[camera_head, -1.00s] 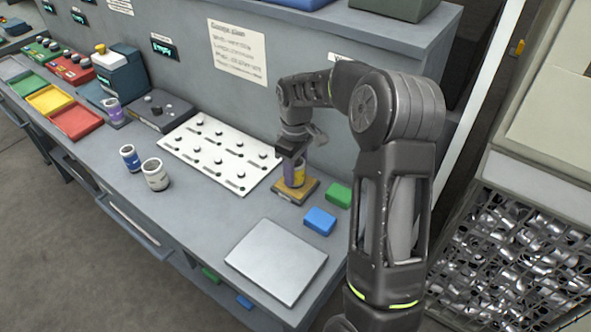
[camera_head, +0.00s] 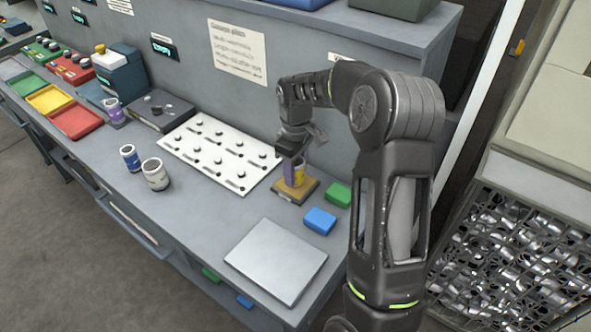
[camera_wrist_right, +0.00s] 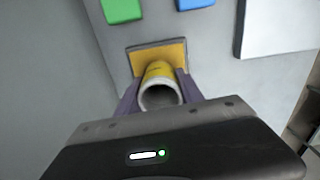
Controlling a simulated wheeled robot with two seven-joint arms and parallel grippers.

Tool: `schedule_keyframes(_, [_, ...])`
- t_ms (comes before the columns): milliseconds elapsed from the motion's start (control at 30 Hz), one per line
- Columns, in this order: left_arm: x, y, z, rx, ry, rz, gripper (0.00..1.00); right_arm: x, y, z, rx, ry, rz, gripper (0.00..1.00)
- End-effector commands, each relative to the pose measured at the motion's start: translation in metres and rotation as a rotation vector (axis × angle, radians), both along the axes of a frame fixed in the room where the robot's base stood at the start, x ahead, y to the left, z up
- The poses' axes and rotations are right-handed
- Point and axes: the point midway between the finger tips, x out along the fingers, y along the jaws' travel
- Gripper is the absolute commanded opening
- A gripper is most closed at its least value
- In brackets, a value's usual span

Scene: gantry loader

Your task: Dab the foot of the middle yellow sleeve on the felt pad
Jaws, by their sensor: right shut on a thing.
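The yellow sleeve (camera_wrist_right: 159,84) is a hollow tube with a pale inside, and it stands upright between my right gripper's purple fingers. In the head view the yellow sleeve (camera_head: 299,173) is partly hidden by a finger. My right gripper (camera_head: 293,170) is shut on it. The felt pad (camera_head: 296,192) is a yellow-tan square on a dark base, directly under the sleeve. The felt pad also shows behind the sleeve in the right wrist view (camera_wrist_right: 140,59). The sleeve's foot is at or just above the pad; I cannot tell whether it touches. My left gripper is not in view.
A green block (camera_head: 338,195) and a blue block (camera_head: 320,221) lie close to the pad. A white peg board (camera_head: 220,153) is to its left, and a grey plate (camera_head: 276,261) is nearer the front.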

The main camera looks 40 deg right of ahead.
Motion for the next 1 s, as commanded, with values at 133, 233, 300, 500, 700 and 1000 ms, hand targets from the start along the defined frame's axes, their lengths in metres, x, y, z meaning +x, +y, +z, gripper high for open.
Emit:
schedule_keyframes(133, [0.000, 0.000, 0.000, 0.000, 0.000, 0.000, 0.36, -0.001, 0.001, -0.002, 0.001, 0.003, 0.000, 0.04])
schedule_keyframes(233, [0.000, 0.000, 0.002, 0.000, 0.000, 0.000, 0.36, -0.001, 0.001, 0.001, 0.001, 0.003, 0.000, 0.04])
schedule_keyframes(300, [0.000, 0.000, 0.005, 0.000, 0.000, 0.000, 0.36, -0.001, 0.001, 0.006, 0.001, 0.003, 0.000, 0.04])
schedule_keyframes(500, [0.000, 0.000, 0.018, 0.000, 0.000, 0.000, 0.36, 0.000, 0.000, 0.025, 0.000, -0.001, 0.000, 0.04])
schedule_keyframes(700, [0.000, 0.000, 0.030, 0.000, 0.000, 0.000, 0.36, 0.000, 0.000, 0.042, 0.000, 0.000, 0.000, 0.04])
schedule_keyframes(1000, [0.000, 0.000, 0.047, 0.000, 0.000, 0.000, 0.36, 0.000, 0.000, 0.066, 0.000, 0.000, 0.000, 0.04])
